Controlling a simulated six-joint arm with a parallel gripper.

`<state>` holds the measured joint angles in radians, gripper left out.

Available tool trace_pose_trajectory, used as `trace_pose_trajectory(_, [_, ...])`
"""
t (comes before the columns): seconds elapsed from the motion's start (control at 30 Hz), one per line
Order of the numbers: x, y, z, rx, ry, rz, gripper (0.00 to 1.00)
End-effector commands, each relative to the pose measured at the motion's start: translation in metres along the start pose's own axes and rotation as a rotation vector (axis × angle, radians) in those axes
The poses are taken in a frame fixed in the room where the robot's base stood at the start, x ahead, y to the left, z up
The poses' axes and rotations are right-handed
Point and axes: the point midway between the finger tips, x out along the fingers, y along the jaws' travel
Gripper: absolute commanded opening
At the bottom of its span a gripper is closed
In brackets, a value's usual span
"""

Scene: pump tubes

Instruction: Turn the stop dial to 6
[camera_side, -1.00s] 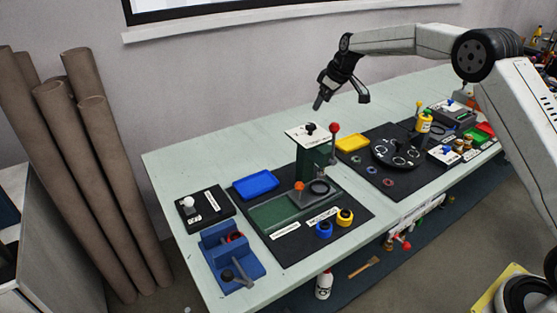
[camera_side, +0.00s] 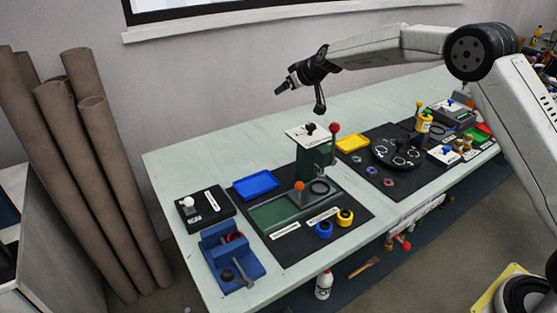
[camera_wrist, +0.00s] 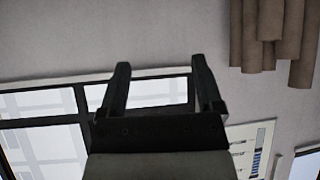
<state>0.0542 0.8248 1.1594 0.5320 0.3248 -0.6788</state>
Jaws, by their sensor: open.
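My gripper (camera_side: 281,89) is up in the air, above and a little left of the green press (camera_side: 315,158), with its fingers pointing left. In the wrist view the two fingers of my gripper (camera_wrist: 158,64) stand apart with nothing between them. A black knob (camera_side: 309,128) sits on a white plate (camera_side: 299,135) on top of the press; I take it for the stop dial. Its markings and setting are too small to read.
A red-knobbed lever (camera_side: 335,127) rises beside the press. A blue tray (camera_side: 255,184), a yellow tray (camera_side: 352,143), a blue fixture (camera_side: 231,258) and a black round plate (camera_side: 397,151) are on the bench. Brown tubes (camera_side: 118,195) lean at the left.

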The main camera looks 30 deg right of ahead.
Motion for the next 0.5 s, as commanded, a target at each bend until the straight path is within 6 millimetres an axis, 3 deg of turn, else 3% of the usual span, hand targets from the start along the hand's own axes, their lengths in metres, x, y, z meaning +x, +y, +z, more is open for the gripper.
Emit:
trace_pose_trajectory(0.27, [0.008,-0.016,-0.009,0.109,0.196,0.137,0.84])
trace_pose_trajectory(0.5, [0.003,-0.020,-0.007,0.203,0.338,0.296,0.84])
